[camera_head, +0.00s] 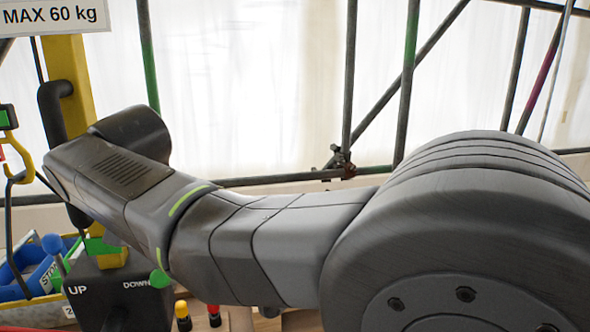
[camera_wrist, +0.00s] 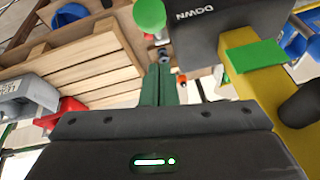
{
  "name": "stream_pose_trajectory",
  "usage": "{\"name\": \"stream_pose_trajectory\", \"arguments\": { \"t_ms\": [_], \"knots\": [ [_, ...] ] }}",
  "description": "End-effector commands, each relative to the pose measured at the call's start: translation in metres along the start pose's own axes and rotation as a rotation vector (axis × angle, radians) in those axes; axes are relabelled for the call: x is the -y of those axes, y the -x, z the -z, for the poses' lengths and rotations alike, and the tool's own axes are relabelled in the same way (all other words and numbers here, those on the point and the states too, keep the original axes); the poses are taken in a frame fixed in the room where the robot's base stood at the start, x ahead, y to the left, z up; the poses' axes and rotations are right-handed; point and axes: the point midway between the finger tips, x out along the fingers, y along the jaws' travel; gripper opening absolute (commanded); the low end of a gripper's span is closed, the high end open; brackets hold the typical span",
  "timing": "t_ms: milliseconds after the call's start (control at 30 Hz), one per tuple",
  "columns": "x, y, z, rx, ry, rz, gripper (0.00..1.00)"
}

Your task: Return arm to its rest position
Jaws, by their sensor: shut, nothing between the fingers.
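My arm crosses the head view from the large grey joint at the right to the left, where its bent end is close to the yellow post (camera_head: 66,75). My gripper is hidden in that view. In the wrist view my gripper (camera_wrist: 160,70) shows as two dark green fingers, shut together with nothing between them. The fingers point toward a pallet area, beside the black control box (camera_wrist: 215,25) marked DOWN. The box (camera_head: 115,305) with UP and DOWN labels also shows below my arm in the head view, with a green knob (camera_head: 160,279) beside DOWN.
A sign (camera_head: 50,17) reading MAX 60 kg hangs at top left. A blue bin (camera_head: 40,280) sits at lower left. Scaffold poles (camera_head: 405,85) stand before white sheeting. The wrist view shows a wooden pallet (camera_wrist: 85,65), a grey bin (camera_wrist: 25,98) and a red bin (camera_wrist: 62,112).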

Motion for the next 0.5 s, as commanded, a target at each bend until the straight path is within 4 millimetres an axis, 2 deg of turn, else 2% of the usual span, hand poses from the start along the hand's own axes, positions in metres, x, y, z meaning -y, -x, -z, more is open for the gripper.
{"name": "stream_pose_trajectory", "arguments": {
  "t_ms": [200,500],
  "knots": [
    [0.0013,0.0023,0.0072,0.067,-0.005,-0.014,0.0],
    [0.0016,0.0003,0.0075,0.088,-0.004,-0.016,0.0]
  ]
}}
